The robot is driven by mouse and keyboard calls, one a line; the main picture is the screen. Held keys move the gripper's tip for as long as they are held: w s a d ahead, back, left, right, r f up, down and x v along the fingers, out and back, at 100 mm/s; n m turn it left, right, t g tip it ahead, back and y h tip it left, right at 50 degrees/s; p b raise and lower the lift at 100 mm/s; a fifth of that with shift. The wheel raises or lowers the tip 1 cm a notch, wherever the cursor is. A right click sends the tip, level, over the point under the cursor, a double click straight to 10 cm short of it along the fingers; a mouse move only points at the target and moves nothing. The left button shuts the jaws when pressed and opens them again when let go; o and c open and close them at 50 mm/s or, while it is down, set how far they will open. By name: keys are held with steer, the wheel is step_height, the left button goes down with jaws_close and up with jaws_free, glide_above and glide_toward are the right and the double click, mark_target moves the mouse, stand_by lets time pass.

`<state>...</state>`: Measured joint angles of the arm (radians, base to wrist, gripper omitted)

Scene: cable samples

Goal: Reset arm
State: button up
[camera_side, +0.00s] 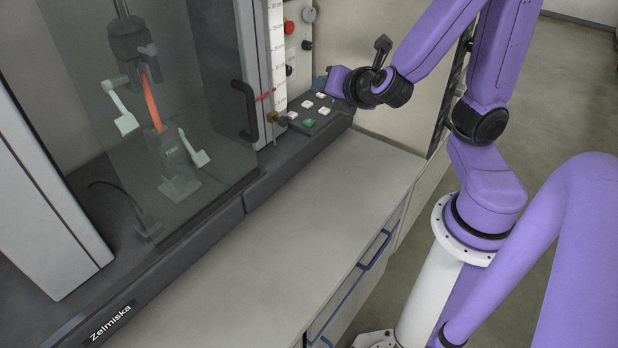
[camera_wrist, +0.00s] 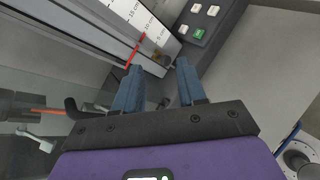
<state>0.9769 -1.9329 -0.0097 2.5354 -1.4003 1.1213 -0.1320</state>
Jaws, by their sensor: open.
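My gripper (camera_wrist: 157,68) is open, with two blue-grey fingers apart and nothing between them. In the side view my gripper (camera_side: 320,84) is at the right end of the testing machine, by its button panel (camera_side: 300,116). Its fingertips are small and partly hidden there. An orange cable sample (camera_side: 152,101) stands behind the glass door, between an upper and a lower clamp. It also shows at the left edge of the wrist view (camera_wrist: 38,109).
The glass door (camera_side: 215,110) appears closed, with a dark handle (camera_side: 246,110). A white scale (camera_side: 277,55) with a red marker stands beside it. A red knob (camera_side: 290,27) is above the panel. The grey bench top (camera_side: 270,240) in front is clear.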

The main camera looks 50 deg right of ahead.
steer(key=s+a+f+m+g+y, duration=0.2)
steer(key=s+a+m+g+y, duration=0.1)
steer(key=s, duration=0.6)
steer(key=s+a+f+m+g+y, duration=0.2)
steer(key=s+a+m+g, duration=0.3)
steer(key=s+m+g, duration=0.3)
steer(key=shift+s+f+m+y, duration=0.35)
steer(key=shift+s+y, duration=0.25)
steer(key=shift+s, duration=0.2)
stand_by(0.4)
